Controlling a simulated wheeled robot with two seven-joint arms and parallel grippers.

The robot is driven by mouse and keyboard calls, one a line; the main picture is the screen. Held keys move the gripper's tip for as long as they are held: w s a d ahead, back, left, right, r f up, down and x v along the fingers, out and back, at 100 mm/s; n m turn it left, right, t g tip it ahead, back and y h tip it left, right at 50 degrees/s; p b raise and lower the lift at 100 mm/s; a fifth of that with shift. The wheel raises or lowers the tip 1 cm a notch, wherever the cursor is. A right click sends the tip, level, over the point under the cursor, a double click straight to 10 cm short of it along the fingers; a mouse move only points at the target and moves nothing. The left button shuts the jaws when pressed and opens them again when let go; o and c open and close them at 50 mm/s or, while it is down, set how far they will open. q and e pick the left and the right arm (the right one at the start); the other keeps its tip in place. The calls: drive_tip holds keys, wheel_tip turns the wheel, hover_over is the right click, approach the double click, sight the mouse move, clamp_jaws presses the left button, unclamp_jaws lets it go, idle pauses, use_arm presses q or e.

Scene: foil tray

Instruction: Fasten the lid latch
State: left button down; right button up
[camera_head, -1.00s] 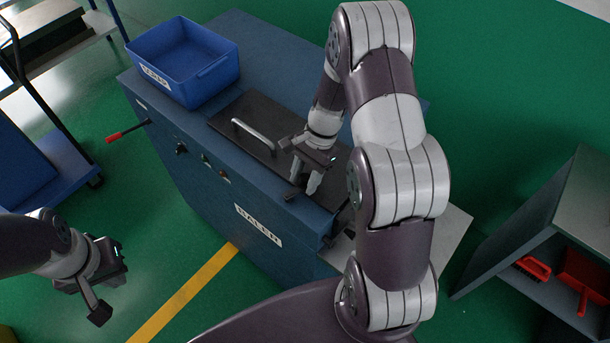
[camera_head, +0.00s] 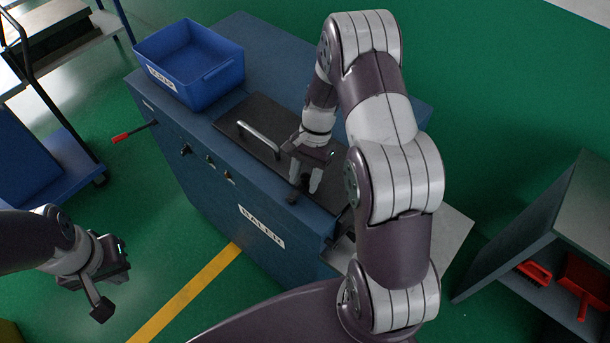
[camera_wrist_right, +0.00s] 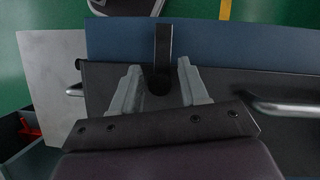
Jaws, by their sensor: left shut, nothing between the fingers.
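The baler's dark flat lid (camera_head: 236,112) lies closed-looking on the blue machine and carries a grey bar handle (camera_head: 259,140). The black lid latch (camera_head: 293,197) is at the lid's front edge; in the right wrist view it is a black strap (camera_wrist_right: 162,45) with a rounded end reaching over the lid edge. My right gripper (camera_head: 306,184) is open over the latch. In the right wrist view its two fingers (camera_wrist_right: 158,80) stand on either side of the latch end, with visible gaps. My left gripper (camera_head: 100,302) is shut and empty, away from the machine at lower left.
A blue bin (camera_head: 190,66) stands on the baler top (camera_head: 262,45). A red-tipped lever (camera_head: 122,137) sticks out at the machine's left. A grey shelf unit (camera_head: 545,225) with red tools is at right, a blue cart (camera_head: 45,165) at left.

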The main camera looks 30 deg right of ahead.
drive_tip(key=shift+r, duration=0.1)
drive_tip(key=shift+w+d+r, duration=0.15)
drive_tip(key=shift+r, duration=0.1)
drive_tip(key=v, duration=0.4)
drive_tip(key=p+v, duration=0.8)
drive_tip(key=p, duration=0.1)
